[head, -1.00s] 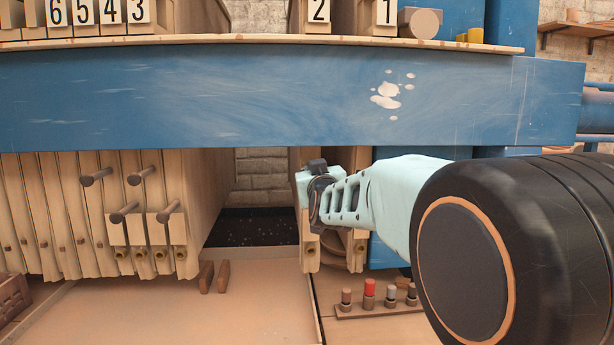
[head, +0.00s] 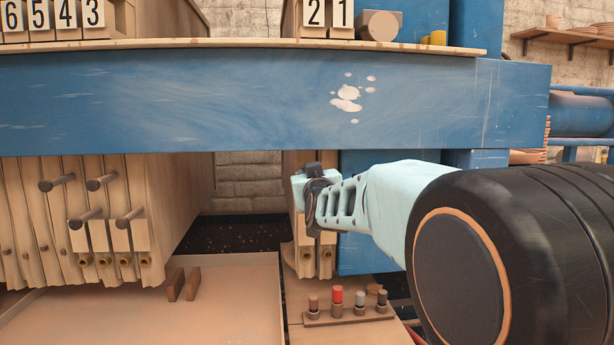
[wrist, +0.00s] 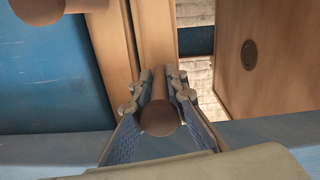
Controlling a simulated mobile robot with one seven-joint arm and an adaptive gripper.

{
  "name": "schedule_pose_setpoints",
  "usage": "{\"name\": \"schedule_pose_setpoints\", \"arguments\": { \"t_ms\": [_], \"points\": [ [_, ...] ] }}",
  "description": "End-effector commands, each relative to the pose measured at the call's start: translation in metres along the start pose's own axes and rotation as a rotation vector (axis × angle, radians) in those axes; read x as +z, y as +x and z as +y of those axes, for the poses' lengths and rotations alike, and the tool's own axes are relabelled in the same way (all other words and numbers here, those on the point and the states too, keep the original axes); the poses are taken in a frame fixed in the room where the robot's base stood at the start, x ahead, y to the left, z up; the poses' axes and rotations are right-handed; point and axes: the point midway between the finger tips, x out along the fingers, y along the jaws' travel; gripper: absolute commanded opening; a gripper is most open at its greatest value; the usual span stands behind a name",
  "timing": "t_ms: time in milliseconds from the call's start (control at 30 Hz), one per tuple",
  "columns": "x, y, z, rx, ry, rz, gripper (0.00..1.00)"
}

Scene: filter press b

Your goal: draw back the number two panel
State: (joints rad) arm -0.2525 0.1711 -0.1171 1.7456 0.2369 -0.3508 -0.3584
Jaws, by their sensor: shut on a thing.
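The number two panel (head: 290,165) is a tan wooden plate hanging below the blue beam. Its "2" tag (head: 314,13) shows above the beam, directly beside the "1" tag (head: 341,13). My gripper (head: 308,188) is at the panel's front, below the beam. In the wrist view my gripper (wrist: 160,100) is shut on a round brown handle (wrist: 160,118) that stands out from the number two panel (wrist: 157,40). The number one panel (wrist: 112,50) is close on its left. My fingers and arm hide part of both panels in the head view.
An open gap with a brick wall (head: 250,175) behind separates panel two from the stack of panels (head: 180,190) at left. The blue beam (head: 250,100) runs across above my gripper. A peg rack (head: 350,315) stands below. A tray (head: 220,300) lies beneath the gap.

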Motion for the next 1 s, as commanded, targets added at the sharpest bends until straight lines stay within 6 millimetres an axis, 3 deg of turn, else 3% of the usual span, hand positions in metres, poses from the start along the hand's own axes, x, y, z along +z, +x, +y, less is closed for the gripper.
{"name": "schedule_pose_setpoints", "arguments": {
  "t_ms": [367,400,533,833,1000],
  "points": [
    [0.0,0.0,0.005,0.008,0.0,0.001,0.0],
    [0.0,0.0,0.005,0.007,0.0,0.001,0.17],
    [0.0,0.0,0.003,0.005,0.0,0.001,0.3],
    [-0.001,-0.001,0.001,0.001,0.0,0.002,0.3],
    [-0.002,-0.016,0.0,0.0,0.001,0.002,0.3]
  ]
}}
